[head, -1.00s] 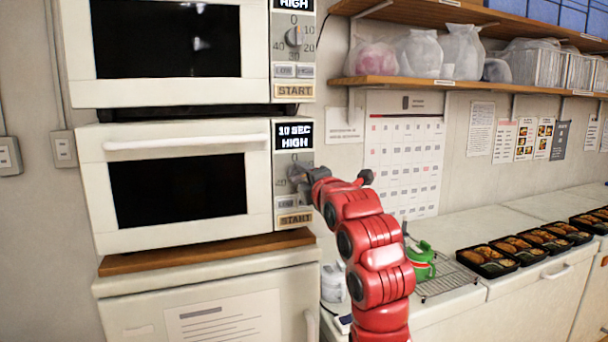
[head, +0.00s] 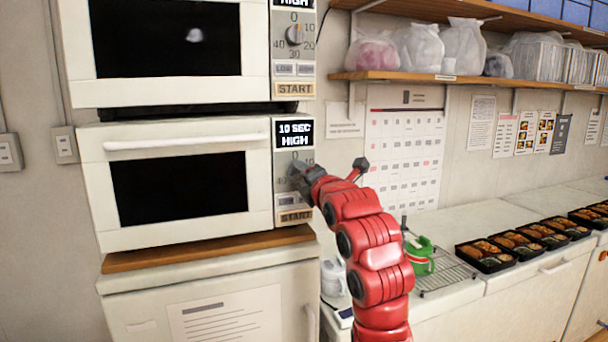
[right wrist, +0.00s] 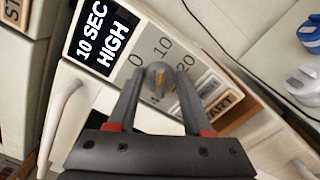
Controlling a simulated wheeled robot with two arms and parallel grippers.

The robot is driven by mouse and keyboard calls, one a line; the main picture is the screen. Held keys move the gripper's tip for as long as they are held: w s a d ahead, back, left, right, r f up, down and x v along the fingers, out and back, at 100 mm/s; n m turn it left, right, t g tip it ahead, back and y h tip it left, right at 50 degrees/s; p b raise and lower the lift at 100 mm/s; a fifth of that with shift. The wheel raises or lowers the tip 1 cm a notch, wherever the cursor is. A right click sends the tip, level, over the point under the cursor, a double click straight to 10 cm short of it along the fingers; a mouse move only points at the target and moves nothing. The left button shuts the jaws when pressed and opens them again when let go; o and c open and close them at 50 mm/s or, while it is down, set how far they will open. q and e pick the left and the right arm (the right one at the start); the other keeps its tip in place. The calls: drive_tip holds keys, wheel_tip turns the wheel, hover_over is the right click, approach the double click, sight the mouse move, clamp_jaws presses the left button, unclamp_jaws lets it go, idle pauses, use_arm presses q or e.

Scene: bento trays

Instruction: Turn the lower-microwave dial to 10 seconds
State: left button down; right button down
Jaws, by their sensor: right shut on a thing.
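The lower microwave (head: 180,228) has a white door handle and a dark window. Its display (head: 294,134) reads "10 SEC HIGH", and the right wrist view shows the same text on the display (right wrist: 102,38). My right gripper (head: 298,170) is at the panel below the display. In the right wrist view its two fingers (right wrist: 157,84) are closed on either side of the grey round dial (right wrist: 157,73), whose orange mark shows. The numbers 0, 10 and 20 are visible around the dial. In the head view the gripper hides much of the dial. My left gripper is not in view.
The START button (head: 295,217) sits just below my right gripper. An upper microwave (head: 180,90) stands above. A counter to the right holds a green-and-white item (head: 420,258), a wire rack (head: 447,277) and several bento trays (head: 487,267). Shelves hang above it.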

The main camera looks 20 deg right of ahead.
drive_tip(key=shift+c, duration=1.6)
unclamp_jaws()
drive_tip(key=shift+s, duration=0.1)
drive_tip(key=s+b, duration=0.3)
drive_tip(key=s, duration=1.4)
drive_tip(key=shift+d+b, duration=0.25)
drive_tip(key=shift+b, duration=0.1)
